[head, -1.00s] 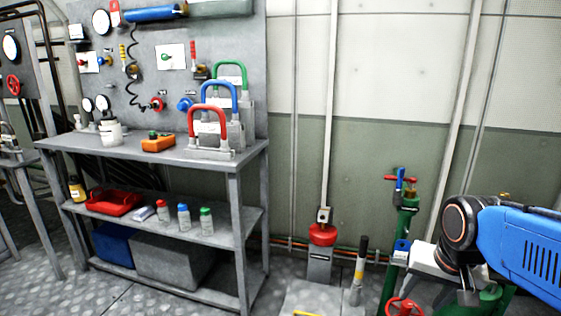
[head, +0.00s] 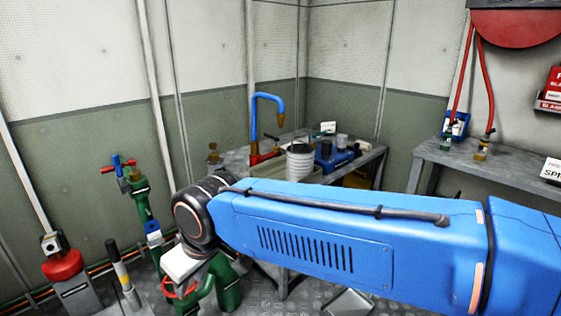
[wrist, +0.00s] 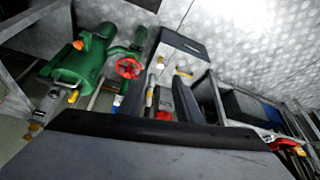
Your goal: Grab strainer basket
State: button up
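No other thing is clearly a strainer basket. My gripper shows in the wrist view (wrist: 158,95) as two dark fingers apart, with nothing seen between them close up. In the head view my blue arm reaches left across the picture, and its fingertips cannot be made out. The gripper end is beside green pipework (head: 222,280), well left of the cylinder.
A blue tap (head: 266,108) rises over the sink bench. A blue machine (head: 333,157) sits on it. A grey side table (head: 480,160) is at right. Open floor (wrist: 235,40) shows in the wrist view.

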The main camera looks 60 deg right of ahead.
aim_at(300, 157)
jog(key=i+l+z, duration=0.15)
jog(key=z, duration=0.65)
jog(key=k+z, duration=0.2)
jog(key=z, duration=0.75)
